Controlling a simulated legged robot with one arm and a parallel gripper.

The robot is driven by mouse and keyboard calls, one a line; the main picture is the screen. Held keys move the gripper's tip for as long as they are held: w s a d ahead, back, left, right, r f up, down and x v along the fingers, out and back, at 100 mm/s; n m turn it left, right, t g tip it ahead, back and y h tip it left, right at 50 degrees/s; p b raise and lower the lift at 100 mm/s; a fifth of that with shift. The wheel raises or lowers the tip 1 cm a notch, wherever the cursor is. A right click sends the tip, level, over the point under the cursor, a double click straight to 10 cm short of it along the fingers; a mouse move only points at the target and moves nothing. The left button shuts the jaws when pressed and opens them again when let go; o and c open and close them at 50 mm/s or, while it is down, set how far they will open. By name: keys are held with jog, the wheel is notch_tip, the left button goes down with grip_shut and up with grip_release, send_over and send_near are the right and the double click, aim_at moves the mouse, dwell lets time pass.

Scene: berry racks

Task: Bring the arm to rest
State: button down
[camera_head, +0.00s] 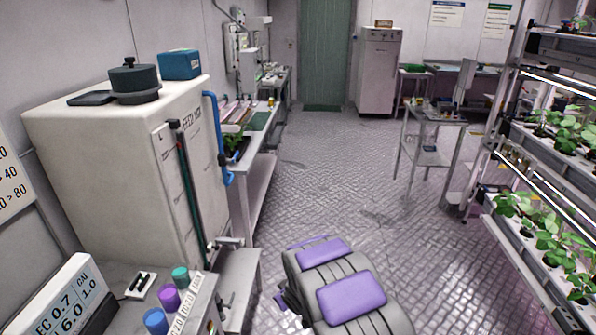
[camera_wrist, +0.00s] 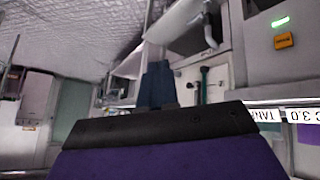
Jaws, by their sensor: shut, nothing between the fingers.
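In the wrist view, my gripper (camera_wrist: 157,68) shows as two dark blue fingers close together, beyond a black and purple part of mine along the bottom edge. It is shut with nothing between the fingers. The wrist view is turned over, with the floor at the top and label writing upside down. The fingers point towards the lower part of the room and appear to touch nothing. In the head view, grey and purple parts of my own body fill the bottom middle. The gripper cannot be made out there.
A tall white tank (camera_head: 95,150) stands at left, with a bench (camera_head: 262,185) behind it. Plant racks (camera_head: 545,150) line the right side. A small metal table (camera_head: 437,118) stands before them. The floor (camera_head: 335,170) between is clear towards the green door (camera_head: 327,55).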

jog(key=s+d+r+m+g+h, duration=0.2)
jog(key=s+d+r+m, duration=0.1)
jog(key=s+d+r, duration=0.5)
jog(key=s+d+r+m+g+h, duration=0.1)
jog(key=s+d+r+m+h, duration=0.15)
jog(key=s+d+r, duration=0.55)
jog(key=s+d+r+m+g, duration=0.1)
jog(key=s+r+g, duration=0.2)
jog(key=s, duration=1.2)
jog(key=s+d+r+m+g+y, duration=0.1)
jog(key=s+r+m+g, duration=0.1)
jog(key=s+r, duration=0.7)
jog(key=s+g, duration=0.1)
jog(key=s, duration=0.6)
jog(key=shift+d, duration=0.2)
jog(key=shift+w+a, duration=0.1)
